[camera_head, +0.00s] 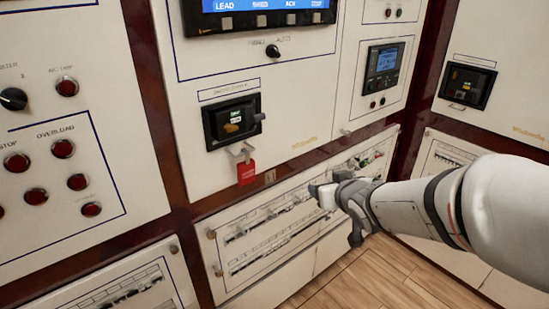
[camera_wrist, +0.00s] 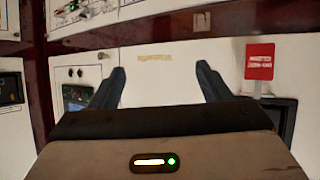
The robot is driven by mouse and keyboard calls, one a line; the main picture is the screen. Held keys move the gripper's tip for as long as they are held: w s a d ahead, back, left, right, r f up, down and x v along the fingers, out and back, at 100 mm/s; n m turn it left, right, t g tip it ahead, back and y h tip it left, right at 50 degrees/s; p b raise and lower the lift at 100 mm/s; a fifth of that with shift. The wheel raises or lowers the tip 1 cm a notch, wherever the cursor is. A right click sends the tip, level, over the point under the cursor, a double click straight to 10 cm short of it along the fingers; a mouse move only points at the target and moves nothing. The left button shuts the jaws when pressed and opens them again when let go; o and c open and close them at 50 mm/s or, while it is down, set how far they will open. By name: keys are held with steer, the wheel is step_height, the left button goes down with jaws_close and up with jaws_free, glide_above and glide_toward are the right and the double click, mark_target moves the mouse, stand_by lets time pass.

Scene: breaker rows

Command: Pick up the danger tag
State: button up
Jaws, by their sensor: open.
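The danger tag (camera_head: 246,172) is a small red card hanging from a pale bracket (camera_head: 240,151) below a black breaker unit (camera_head: 216,128) on the white cabinet front. In the wrist view the tag (camera_wrist: 260,63) shows at the upper right with white lettering, beyond and to the right of the right-hand finger. My gripper (camera_head: 335,214) is to the right of the tag and lower in the head view, in front of the lower panel. Its two dark fingers (camera_wrist: 160,70) are apart in the wrist view, with nothing between them.
A lower panel (camera_head: 225,292) with rows of breakers lies behind my gripper. A control panel with a dark knob (camera_head: 13,99) and red buttons is at left. A meter unit (camera_head: 384,66) is at upper right. Wooden floor (camera_head: 370,283) shows below.

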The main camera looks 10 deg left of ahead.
steer(key=w+a+f+n+y+b, duration=0.2)
steer(key=a+y, duration=0.2)
steer(key=a, duration=0.5)
steer(key=n+y+b, duration=0.1)
steer(key=n+y, duration=0.2)
steer(key=y, duration=0.2)
glide_toward(248, 172)
steer(key=x, duration=1)
steer(key=shift+w+a+f, duration=0.1)
steer(key=shift+w+a, duration=0.15)
steer(key=shift+w, duration=0.05)
steer(key=shift+c, duration=0.3)
steer(key=c, duration=1)
